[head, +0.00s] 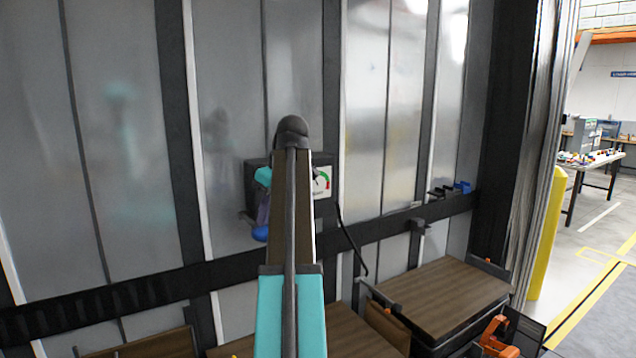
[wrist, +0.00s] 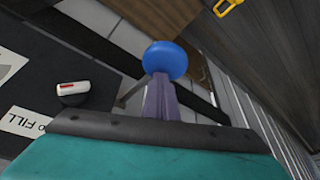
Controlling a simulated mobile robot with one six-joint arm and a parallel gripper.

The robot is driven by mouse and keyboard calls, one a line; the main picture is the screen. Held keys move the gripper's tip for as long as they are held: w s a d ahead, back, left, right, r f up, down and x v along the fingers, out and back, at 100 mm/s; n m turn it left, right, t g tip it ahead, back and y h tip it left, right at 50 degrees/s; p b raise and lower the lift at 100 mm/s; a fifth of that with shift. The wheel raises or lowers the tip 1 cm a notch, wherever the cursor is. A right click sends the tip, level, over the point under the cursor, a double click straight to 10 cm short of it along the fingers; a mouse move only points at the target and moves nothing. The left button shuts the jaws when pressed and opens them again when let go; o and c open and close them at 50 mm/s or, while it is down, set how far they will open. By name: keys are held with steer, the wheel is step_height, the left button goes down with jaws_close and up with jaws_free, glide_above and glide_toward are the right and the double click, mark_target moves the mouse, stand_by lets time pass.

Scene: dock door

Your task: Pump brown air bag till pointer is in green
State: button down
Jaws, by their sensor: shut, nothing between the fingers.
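The pump box (head: 256,184) is dark and mounted on the wall, partly behind my arm. Its white gauge (head: 323,182) shows a green arc and a red part; the arm covers its left side, and I cannot read the pointer. A purple lever (head: 262,211) with a blue knob (head: 260,234) hangs below the box. In the wrist view the blue knob (wrist: 165,60) is beyond my gripper (wrist: 145,130), which is shut and empty close to the lever; contact is unclear. A brown piece (head: 388,326) low between wood-topped loads may be the air bag.
A black hose (head: 351,243) runs down from the box. A dark rail (head: 140,285) crosses the wall. A wood-topped load (head: 445,292) stands at lower right. A red-and-white part (wrist: 72,89) is beside the fill label (wrist: 22,122). A yellow post (head: 546,235) stands right.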

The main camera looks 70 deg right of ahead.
steer(key=shift+r+p, duration=1.25)
steer(key=shift+r, duration=0.8)
